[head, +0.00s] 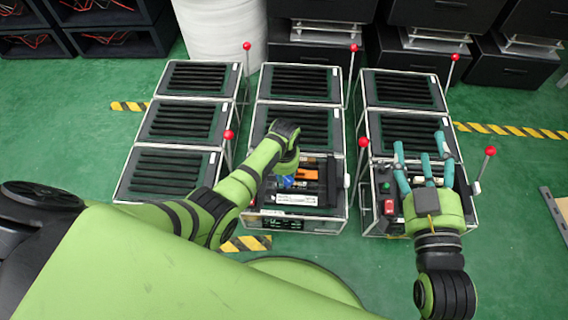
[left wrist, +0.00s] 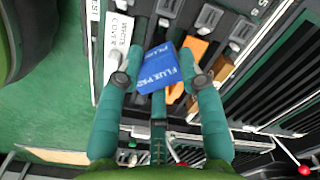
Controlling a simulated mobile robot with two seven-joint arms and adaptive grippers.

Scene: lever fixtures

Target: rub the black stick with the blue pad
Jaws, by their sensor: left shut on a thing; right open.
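The blue pad (left wrist: 158,66), with white lettering on it, is between the teal fingers of my left gripper (left wrist: 160,84) in the left wrist view. My left gripper is shut on it. In the head view only a small piece of the blue pad (head: 288,182) shows below the left wrist, over the front tray of the middle fixture. I cannot single out the black stick for sure; several dark bars lie in that tray. My right gripper (head: 425,168) is open and empty over the front of the right fixture.
Three wire-framed fixtures with black slatted panels stand on the green floor. Red-knobbed levers (head: 228,135) rise beside them. An orange block (head: 305,174) and a white label card (left wrist: 118,45) lie near the pad. A red switch (head: 389,207) is near my right gripper.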

